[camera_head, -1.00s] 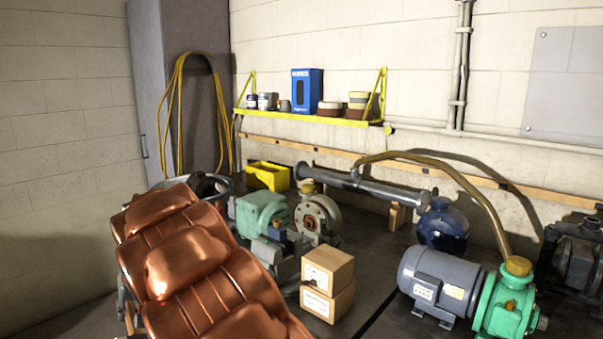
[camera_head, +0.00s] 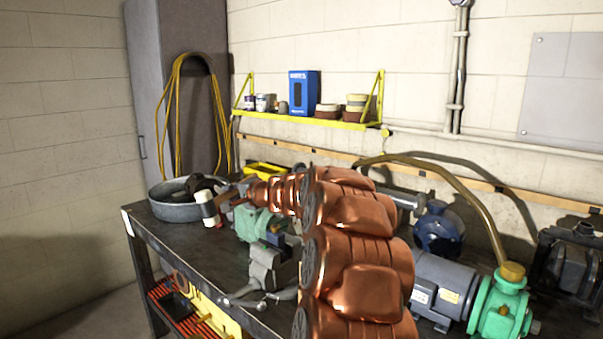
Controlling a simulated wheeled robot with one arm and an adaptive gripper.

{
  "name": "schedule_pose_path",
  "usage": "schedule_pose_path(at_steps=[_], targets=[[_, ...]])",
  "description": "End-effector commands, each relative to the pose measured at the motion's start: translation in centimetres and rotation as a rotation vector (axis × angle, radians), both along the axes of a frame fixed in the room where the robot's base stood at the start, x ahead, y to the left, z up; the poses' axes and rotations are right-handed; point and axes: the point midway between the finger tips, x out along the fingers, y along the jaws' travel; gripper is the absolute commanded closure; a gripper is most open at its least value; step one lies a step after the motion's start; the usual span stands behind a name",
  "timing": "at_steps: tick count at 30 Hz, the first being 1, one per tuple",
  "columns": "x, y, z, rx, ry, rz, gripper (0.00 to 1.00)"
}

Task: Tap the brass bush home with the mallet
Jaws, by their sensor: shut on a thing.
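My copper-coloured arm rises at the right of centre and reaches left. My gripper (camera_head: 232,194) is at its end, above the left part of the bench, and is shut on the mallet's handle. The mallet (camera_head: 209,208) has a pale and black head, held in front of the grey round pan. A green casting (camera_head: 253,224) sits just right of and below the mallet head, by the grey vise (camera_head: 270,265); the mallet looks apart from it. I cannot make out the brass bush; my arm covers part of the bench behind.
The grey pan (camera_head: 170,211) stands at the bench's left end. A grey motor (camera_head: 440,285) with a green pump (camera_head: 497,312) and a blue motor (camera_head: 440,230) are at right. A yellow bin (camera_head: 262,168) is at the back. A yellow shelf (camera_head: 300,119) hangs above.

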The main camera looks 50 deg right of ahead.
Motion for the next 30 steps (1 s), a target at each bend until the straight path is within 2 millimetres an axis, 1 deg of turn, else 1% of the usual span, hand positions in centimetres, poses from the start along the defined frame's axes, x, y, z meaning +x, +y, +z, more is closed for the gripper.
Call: schedule_pose_path(at_steps=[1, 3, 9, 12, 15, 18, 21, 26, 30], targets=[[-0.7, -1.5, 0.8, 0.016, -0.033, -0.035, 1.0], [-1.7, -3.9, 1.4, 0.028, -0.07, -0.09, 1.0], [-4.9, -9.9, 2.7, 0.048, -0.166, -0.226, 1.0], [-6.6, -12.6, 3.2, 0.052, -0.207, -0.284, 1.0], [-8.2, -14.8, 3.5, 0.05, -0.239, -0.331, 1.0], [-9.4, -16.4, 3.7, 0.049, -0.261, -0.366, 1.0], [-10.1, -17.4, 3.7, 0.047, -0.274, -0.387, 1.0], [-10.4, -17.8, 3.1, 0.045, -0.278, -0.396, 1.0], [-10.4, -17.7, 1.8, 0.046, -0.277, -0.395, 1.0]])
